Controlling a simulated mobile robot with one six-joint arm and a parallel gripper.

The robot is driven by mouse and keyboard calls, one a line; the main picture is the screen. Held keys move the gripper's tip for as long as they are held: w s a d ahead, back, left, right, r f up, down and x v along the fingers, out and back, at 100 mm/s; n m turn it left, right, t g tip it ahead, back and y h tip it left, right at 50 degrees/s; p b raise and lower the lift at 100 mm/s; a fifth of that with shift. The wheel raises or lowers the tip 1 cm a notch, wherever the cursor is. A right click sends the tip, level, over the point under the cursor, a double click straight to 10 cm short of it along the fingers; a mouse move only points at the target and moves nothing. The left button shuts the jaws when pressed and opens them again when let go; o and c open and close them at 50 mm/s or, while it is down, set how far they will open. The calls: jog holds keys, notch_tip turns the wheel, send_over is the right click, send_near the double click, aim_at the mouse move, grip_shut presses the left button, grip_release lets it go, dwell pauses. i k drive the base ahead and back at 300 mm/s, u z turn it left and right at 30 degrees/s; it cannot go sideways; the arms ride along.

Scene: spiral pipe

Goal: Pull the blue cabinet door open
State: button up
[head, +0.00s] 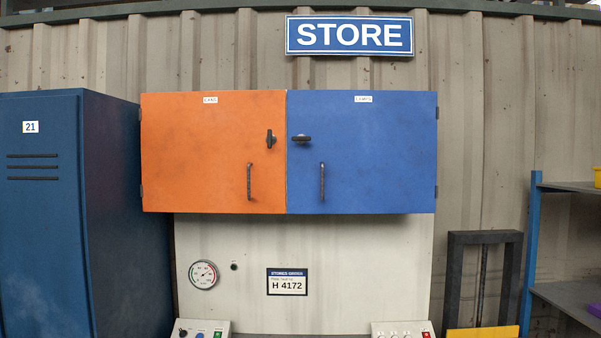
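The blue cabinet door (385,160) is the right half of a wall cabinet in the head view. It looks shut, flush beside the orange door. A dark vertical bar handle (322,182) sits at its lower left. A dark latch knob (301,139) is above that, lying horizontal near the door's left edge. Hinges show on the door's right edge. A small white label (363,99) is near its top. My gripper is not in view.
The orange door (205,150) has its own handle and a vertical latch knob. A dark blue locker (80,220) stands left, a shelf rack (535,240) right. Control boxes (203,328) sit below a white panel (350,245) with a gauge (203,275).

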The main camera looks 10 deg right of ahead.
aim_at(368, 152)
jog(key=i, duration=1)
